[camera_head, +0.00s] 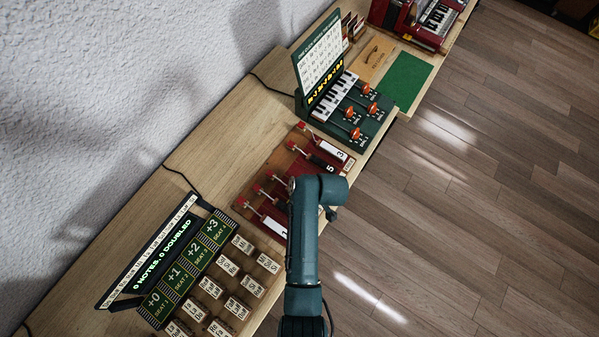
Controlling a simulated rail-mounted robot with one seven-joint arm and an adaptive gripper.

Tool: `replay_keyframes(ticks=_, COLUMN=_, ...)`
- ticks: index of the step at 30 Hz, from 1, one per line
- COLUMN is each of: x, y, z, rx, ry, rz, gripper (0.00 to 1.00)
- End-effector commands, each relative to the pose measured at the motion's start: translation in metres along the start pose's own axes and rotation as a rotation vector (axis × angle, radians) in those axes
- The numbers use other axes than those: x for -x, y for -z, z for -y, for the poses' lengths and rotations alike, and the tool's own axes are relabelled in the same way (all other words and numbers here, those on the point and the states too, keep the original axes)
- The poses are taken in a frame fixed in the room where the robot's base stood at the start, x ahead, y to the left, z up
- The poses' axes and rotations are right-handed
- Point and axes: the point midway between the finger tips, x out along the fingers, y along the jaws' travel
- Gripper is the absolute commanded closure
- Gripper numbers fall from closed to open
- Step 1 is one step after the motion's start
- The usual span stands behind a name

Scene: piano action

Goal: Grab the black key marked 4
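The red-brown action board (249,197) lies on the bench in the middle of the picture, with several red-tipped hammers along it. At its far end is a white key (333,149) marked 3. Beside it is a black key (319,161) whose mark looks like 5. A white key end (275,226) shows at the near end. I cannot make out a black key marked 4; my arm covers part of the board. My gripper (331,213) is mostly hidden under my wrist, over the board's right side. Its fingers and any contact are hidden.
A green keyboard stand (371,124) with red-orange knobs stands beyond the board. A display stand (150,257) and several labelled blocks (243,244) are nearer. A green mat (408,80) and a red accordion-like instrument (425,22) lie farther along. The floor at right is clear.

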Motion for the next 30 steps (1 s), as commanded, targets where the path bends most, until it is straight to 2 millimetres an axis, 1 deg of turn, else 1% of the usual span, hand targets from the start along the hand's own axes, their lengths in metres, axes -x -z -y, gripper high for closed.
replay_keyframes(ticks=15, x=-0.0035, y=-0.0016, z=0.0001, rx=0.0, ry=0.0, rz=0.0, gripper=0.43)
replay_keyframes(ticks=17, x=-0.0035, y=-0.0016, z=0.0001, rx=0.0, ry=0.0, rz=0.0, gripper=0.55)
replay_keyframes(ticks=18, x=-0.0035, y=-0.0016, z=0.0001, rx=0.0, ry=0.0, rz=0.0, gripper=0.62)
replay_keyframes(ticks=20, x=-0.0035, y=-0.0016, z=0.0001, rx=0.0, ry=0.0, rz=0.0, gripper=0.74)
replay_keyframes(ticks=21, x=-0.0035, y=-0.0016, z=0.0001, rx=0.0, ry=0.0, rz=0.0, gripper=0.82)
replay_keyframes(ticks=24, x=-0.0035, y=-0.0016, z=0.0001, rx=0.0, ry=0.0, rz=0.0, gripper=1.0)
replay_keyframes(ticks=30, x=-0.0038, y=-0.0018, z=0.0003, rx=0.0, ry=0.001, rz=0.0, gripper=1.0)
